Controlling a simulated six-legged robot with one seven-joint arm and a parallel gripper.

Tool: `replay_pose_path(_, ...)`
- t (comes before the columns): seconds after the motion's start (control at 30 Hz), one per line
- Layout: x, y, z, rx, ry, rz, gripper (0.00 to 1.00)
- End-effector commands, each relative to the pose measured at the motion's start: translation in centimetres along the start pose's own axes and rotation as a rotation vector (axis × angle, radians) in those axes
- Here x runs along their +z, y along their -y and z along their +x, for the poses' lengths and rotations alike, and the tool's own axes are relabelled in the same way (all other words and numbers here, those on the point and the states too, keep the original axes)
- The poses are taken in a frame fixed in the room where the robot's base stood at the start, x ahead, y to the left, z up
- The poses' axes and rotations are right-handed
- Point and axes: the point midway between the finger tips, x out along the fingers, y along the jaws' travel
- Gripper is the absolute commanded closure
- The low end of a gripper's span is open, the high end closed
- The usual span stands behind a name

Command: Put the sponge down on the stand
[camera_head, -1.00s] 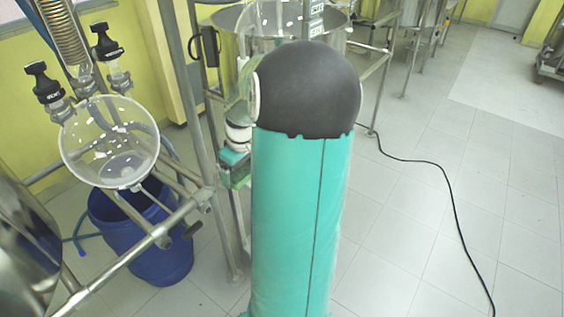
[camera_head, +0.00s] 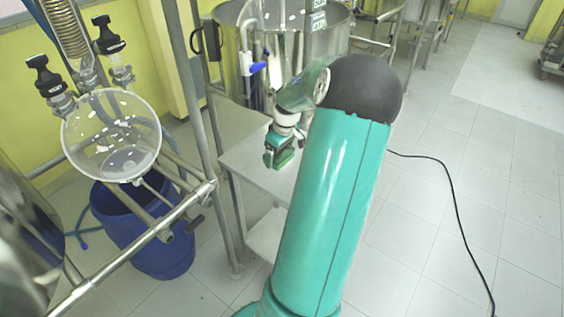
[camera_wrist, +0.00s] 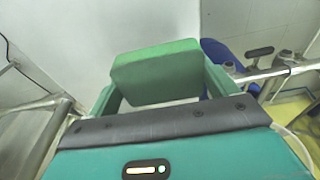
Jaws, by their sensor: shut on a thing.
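The green sponge (camera_wrist: 157,72) is a block held between the two green fingers of my gripper (camera_wrist: 160,88) in the wrist view. In the head view, my gripper (camera_head: 279,150) hangs at the end of my arm, with the sponge (camera_head: 284,159) at its tip. The stand (camera_head: 256,170) is a low grey metal table with a flat top, left of my arm. The gripper appears over its top, but I cannot tell the height of the gap. My arm hides the stand's right part.
A large steel vessel (camera_head: 231,62) stands behind the stand. At left are a glass reactor bowl (camera_head: 112,137), a metal pipe frame (camera_head: 196,138) and a blue barrel (camera_head: 163,258). A black cable (camera_head: 453,196) crosses the open tiled floor at right.

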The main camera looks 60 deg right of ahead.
Motion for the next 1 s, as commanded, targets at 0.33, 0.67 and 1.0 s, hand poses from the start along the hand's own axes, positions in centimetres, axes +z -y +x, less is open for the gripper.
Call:
replay_pose_path(0.33, -1.0, -3.0, 4.5, -0.002, 0.0, 0.001, 0.4)
replay_pose_path(0.67, -0.7, -3.5, 8.1, -0.002, 0.001, 0.001, 0.4)
replay_pose_path(1.0, -0.7, -3.5, 8.4, -0.001, 0.001, 0.001, 0.4)
